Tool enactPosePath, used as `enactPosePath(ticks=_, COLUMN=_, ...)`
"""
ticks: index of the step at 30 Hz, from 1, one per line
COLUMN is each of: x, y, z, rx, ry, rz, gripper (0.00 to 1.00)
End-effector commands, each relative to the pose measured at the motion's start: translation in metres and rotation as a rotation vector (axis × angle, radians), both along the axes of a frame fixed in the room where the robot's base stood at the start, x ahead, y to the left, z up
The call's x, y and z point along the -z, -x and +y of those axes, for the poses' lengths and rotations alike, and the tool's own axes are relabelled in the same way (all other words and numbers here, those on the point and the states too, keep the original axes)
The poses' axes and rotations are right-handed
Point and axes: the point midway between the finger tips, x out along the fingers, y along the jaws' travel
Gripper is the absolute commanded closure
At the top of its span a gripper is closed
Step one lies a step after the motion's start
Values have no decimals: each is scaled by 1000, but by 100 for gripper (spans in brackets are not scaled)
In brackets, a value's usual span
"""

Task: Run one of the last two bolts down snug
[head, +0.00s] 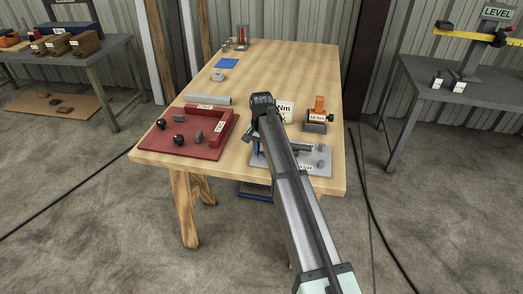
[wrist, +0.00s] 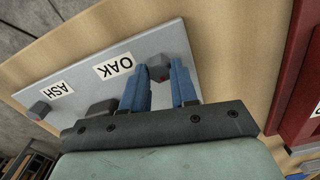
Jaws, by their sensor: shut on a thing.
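A grey plate (wrist: 188,48) lies on the table, with labels OAK (wrist: 115,66) and ASH (wrist: 56,90) in the wrist view. In the head view, my arm covers part of the plate (head: 268,161). My gripper (wrist: 160,78) has its blue fingers on either side of a grey bolt head (wrist: 157,62) beside the OAK label and is shut on it. A small reddish mark shows there. Another grey bolt head (wrist: 41,110) stands near the ASH label. A grey block (wrist: 101,109) lies partly behind my gripper. How deep the bolts sit cannot be told.
A red tray (head: 180,143) with black knobs and grey pieces lies left of the plate. An orange-topped device (head: 318,116) labelled 10 Nm stands behind the plate at right. The table's middle is fairly clear.

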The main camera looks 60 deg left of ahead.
Motion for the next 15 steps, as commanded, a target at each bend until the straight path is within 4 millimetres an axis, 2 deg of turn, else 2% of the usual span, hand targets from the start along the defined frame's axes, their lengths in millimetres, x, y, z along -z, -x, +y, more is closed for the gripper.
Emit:
enactPosePath(ticks=3, x=0, y=0, z=0, rx=-1, ry=-1, rz=-1, gripper=100)
enactPosePath(ticks=4, x=0, y=0, z=0, rx=-1, ry=-1, rz=-1, gripper=69)
enactPosePath(ticks=11, x=0, y=0, z=0, rx=-1, ry=-1, rz=-1, gripper=47)
enactPosePath(ticks=15, x=0, y=0, z=0, rx=-1, ry=0, rz=0, gripper=46)
